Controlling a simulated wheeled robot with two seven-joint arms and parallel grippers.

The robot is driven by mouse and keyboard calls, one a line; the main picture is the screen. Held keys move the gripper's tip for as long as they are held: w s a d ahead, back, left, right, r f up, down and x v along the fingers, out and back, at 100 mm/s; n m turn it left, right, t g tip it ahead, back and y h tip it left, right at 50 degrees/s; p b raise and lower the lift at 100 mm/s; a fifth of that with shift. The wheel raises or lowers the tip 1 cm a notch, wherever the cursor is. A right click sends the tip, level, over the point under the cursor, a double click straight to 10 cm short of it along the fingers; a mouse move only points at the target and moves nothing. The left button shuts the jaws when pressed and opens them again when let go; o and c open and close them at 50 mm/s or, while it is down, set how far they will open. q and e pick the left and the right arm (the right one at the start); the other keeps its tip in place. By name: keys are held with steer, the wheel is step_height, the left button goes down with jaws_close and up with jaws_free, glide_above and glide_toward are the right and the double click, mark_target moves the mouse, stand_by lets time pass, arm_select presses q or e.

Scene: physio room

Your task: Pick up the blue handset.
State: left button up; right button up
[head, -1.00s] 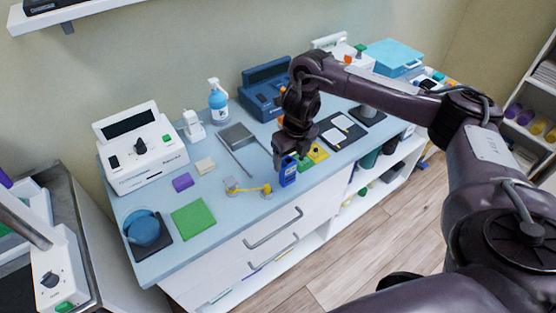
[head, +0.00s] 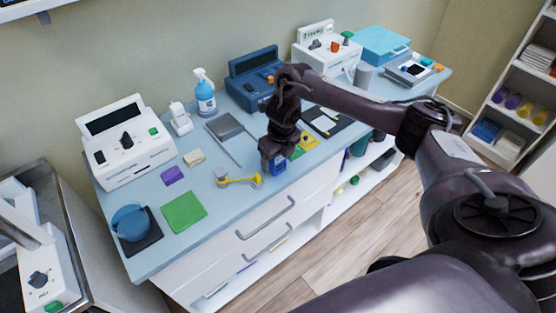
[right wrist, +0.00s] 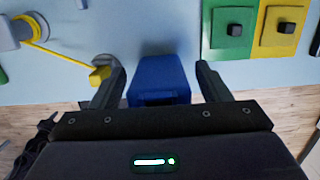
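The blue handset (head: 278,165) is at the front edge of the light blue counter, partly hidden by my right gripper (head: 272,148) above it. In the right wrist view the blue handset (right wrist: 160,75) is between the two dark fingers of my right gripper (right wrist: 159,85). The fingers are open, one on each side, with a narrow gap visible at both sides. Whether the handset is touched anywhere I cannot tell. My left gripper is not in view.
A yellow cord with grey ends (head: 238,181) lies just left of the handset. Green (right wrist: 232,28) and yellow (right wrist: 277,32) pads with dark knobs are close on the other side. A green pad (head: 184,212) and a white device (head: 130,145) are further left.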

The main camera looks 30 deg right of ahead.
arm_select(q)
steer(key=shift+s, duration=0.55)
arm_select(e)
steer(key=c, duration=1)
steer(key=shift+c, duration=0.2)
steer(key=shift+w+r, duration=0.1)
